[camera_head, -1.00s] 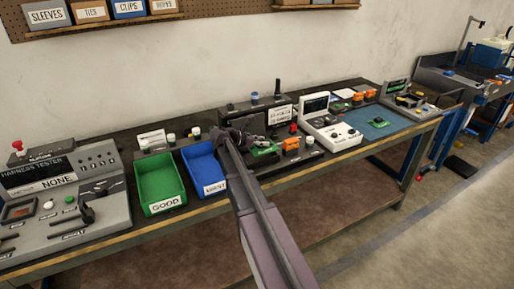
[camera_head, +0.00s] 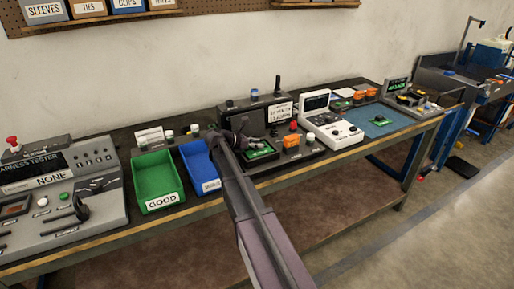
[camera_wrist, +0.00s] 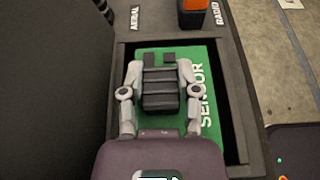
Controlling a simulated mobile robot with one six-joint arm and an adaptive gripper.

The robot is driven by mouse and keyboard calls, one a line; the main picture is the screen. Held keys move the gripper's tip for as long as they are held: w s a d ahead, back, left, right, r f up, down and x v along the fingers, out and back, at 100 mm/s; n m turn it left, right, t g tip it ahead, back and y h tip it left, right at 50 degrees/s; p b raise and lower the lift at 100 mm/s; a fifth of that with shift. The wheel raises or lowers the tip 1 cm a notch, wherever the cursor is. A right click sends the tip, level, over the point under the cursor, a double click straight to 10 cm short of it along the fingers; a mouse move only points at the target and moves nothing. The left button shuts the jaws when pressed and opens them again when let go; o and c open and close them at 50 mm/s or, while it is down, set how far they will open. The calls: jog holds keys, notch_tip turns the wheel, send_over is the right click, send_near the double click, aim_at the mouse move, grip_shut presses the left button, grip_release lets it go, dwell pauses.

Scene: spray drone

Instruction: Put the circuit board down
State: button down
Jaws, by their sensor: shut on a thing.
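The circuit board is green, with white SENSOR lettering and a raised black part (camera_wrist: 160,88). In the wrist view the board (camera_wrist: 205,130) lies within the outline of a dark rectangular recess (camera_wrist: 240,148); I cannot tell if it rests on the bottom. My gripper (camera_wrist: 158,70) is shut on the black part, one finger on each side. In the head view my gripper (camera_head: 241,146) is at the dark fixture on the bench, and the board (camera_head: 262,153) shows just right of it. My arm hides part of the fixture.
A green GOOD bin (camera_head: 159,181) and a blue bin (camera_head: 201,168) stand left of the fixture. An orange part (camera_wrist: 193,18) stands close beyond the recess. A white device (camera_head: 333,128) and a blue mat (camera_head: 398,127) with another green board lie to the right.

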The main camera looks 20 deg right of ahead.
jog(key=shift+f, duration=0.3)
